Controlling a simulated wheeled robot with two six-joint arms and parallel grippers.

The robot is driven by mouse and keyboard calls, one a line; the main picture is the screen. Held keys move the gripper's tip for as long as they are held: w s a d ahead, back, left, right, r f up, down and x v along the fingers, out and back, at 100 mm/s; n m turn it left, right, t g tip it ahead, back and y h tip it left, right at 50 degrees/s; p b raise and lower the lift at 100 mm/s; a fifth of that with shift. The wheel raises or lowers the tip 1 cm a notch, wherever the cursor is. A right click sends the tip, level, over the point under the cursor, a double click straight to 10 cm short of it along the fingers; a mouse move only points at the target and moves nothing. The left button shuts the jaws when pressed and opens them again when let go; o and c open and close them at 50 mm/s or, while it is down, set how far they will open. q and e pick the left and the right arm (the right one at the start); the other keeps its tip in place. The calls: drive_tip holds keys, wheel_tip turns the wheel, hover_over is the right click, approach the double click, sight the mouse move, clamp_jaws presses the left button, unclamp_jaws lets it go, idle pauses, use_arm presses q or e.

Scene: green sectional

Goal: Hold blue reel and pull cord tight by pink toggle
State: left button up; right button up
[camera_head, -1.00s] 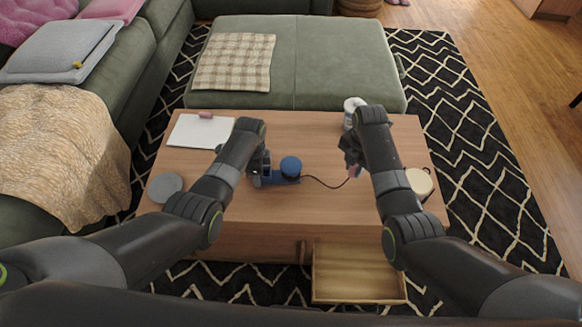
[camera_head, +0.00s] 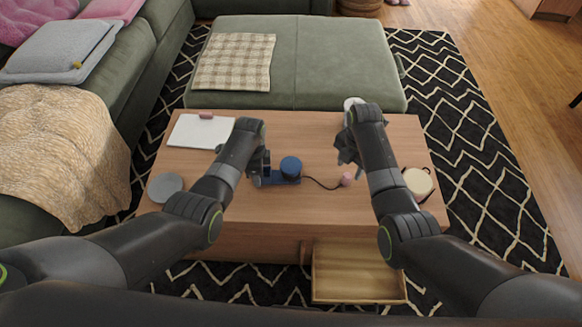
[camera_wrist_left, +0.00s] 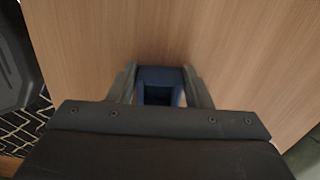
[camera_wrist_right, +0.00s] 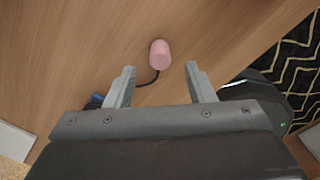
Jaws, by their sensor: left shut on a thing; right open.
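The blue reel (camera_head: 290,167) stands on its blue base on the wooden table. My left gripper (camera_head: 264,168) is shut on the left part of that base; the left wrist view shows the blue piece (camera_wrist_left: 160,76) between its fingers. A dark cord runs right from the reel to the pink toggle (camera_head: 347,179), which lies on the table. The cord sags in a shallow curve. My right gripper (camera_head: 346,155) is open and empty, behind the toggle. In the right wrist view the toggle (camera_wrist_right: 160,54) lies beyond the open fingertips, roughly between their lines, not touched.
The table (camera_head: 310,215) also holds a white pad (camera_head: 195,132), a grey disc (camera_head: 165,186), a white container (camera_head: 353,103) partly behind my right arm, and a round cream-topped item (camera_head: 418,181). An open drawer (camera_head: 359,274) juts from the front.

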wheel_tip(320, 180, up, 12)
idle(0.4)
drive_tip(key=shift+f, duration=0.1)
use_arm(q)
drive_tip(key=o, duration=1.1)
drive_tip(key=shift+r, duration=0.1)
wheel_tip(320, 180, up, 12)
drive_tip(key=shift+f, duration=0.1)
use_arm(e)
drive_tip(key=shift+f, duration=0.1)
